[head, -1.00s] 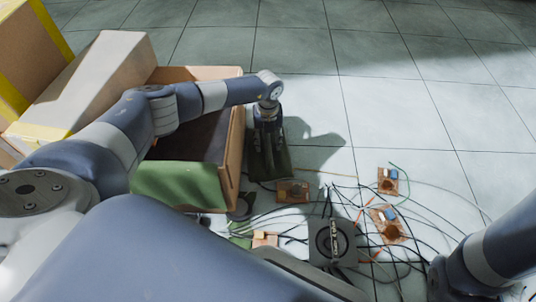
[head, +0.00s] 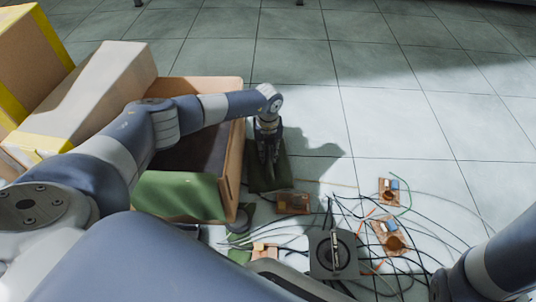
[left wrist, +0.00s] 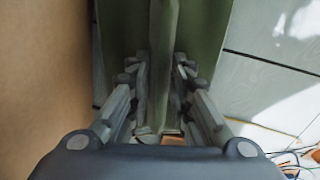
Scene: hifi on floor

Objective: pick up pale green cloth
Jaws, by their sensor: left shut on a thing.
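The pale green cloth (head: 283,172) lies on the floor just right of the open cardboard box, dull green in the shade. My left gripper (head: 268,160) points down over it and is shut on a raised fold of it. In the left wrist view the fold (left wrist: 160,70) stands upright between the two fingers (left wrist: 158,100), with the rest of the cloth (left wrist: 205,35) spread around it. The cloth's lower part is hidden behind the gripper there. My right arm enters at the lower right, but its gripper does not show.
The open box (head: 236,150) stands close left of the gripper, with a green sheet (head: 175,195) at its near end. Circuit boards (head: 389,235), a square speaker unit (head: 333,253) and tangled wires cover the floor nearer me. Bare tiles (head: 400,120) lie to the right.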

